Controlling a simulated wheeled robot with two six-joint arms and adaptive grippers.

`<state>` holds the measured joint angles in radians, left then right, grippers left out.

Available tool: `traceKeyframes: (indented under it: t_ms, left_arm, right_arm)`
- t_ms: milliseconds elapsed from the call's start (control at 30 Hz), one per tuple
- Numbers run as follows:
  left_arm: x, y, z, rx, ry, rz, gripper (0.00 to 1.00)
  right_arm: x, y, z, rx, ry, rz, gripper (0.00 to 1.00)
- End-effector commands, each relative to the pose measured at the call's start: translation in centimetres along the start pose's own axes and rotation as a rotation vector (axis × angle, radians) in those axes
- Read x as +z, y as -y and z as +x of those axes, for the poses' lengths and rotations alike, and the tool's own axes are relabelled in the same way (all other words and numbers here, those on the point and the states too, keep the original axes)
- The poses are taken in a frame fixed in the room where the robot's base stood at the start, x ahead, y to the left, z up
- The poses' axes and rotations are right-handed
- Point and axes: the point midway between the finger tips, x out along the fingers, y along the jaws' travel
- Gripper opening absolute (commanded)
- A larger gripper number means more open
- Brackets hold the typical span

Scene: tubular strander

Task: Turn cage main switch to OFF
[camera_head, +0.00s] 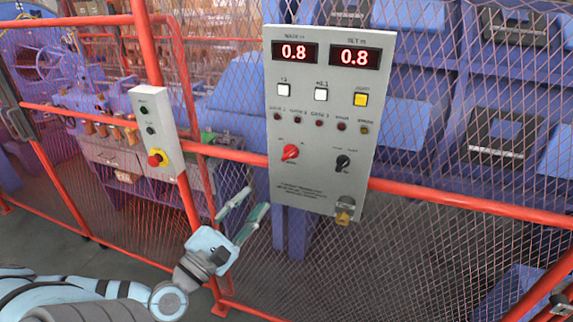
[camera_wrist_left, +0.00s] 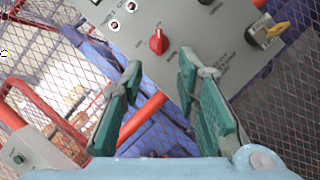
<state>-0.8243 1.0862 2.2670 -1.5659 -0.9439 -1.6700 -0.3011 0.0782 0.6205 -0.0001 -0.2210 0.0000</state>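The grey control panel (camera_head: 310,182) hangs on the red-framed mesh fence. A red rotary knob (camera_head: 290,152) sits at its lower left and a black rotary knob (camera_head: 343,162) at its lower right. I cannot read which one is the cage main switch. My left gripper (camera_head: 243,206) is below and left of the panel, open and empty, apart from it. In the left wrist view the red knob (camera_wrist_left: 158,41) shows beyond and between the open green fingers (camera_wrist_left: 158,88). A key switch with a yellow tag (camera_wrist_left: 268,34) shows at upper right. My right gripper is not in view.
Red rails (camera_head: 470,204) and mesh surround the panel. Purple machinery (camera_head: 440,80) stands behind the fence.

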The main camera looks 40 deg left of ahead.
Motion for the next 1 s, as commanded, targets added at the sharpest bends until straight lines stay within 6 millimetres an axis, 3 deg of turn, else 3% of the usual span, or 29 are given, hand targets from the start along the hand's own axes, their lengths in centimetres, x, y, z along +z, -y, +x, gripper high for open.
traceKeyframes:
  t_ms: [167, 300, 500, 633, 900, 1000]
  left_arm:
    - [-0.1, 0.1, 3.8, 0.008, 0.005, -0.001, 0.29]
    - [-0.1, 0.0, 7.9, 0.011, 0.004, -0.006, 0.29]
    - [0.0, -0.4, 12.3, 0.006, -0.005, -0.007, 0.29]
    - [0.0, -0.2, 13.6, 0.002, -0.003, -0.006, 0.29]
    - [-0.1, 0.0, 13.8, -0.001, -0.002, -0.004, 0.29]
    - [-0.1, 0.0, 13.8, -0.001, -0.002, -0.004, 0.15]
  right_arm:
    - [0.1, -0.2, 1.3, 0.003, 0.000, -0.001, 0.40]
    - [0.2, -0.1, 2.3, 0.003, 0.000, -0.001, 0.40]
    - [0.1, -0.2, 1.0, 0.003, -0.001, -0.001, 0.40]
    - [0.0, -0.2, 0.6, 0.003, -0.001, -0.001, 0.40]
    - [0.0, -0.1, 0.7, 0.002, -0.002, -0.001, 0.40]
    - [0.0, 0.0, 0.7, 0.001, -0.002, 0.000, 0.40]
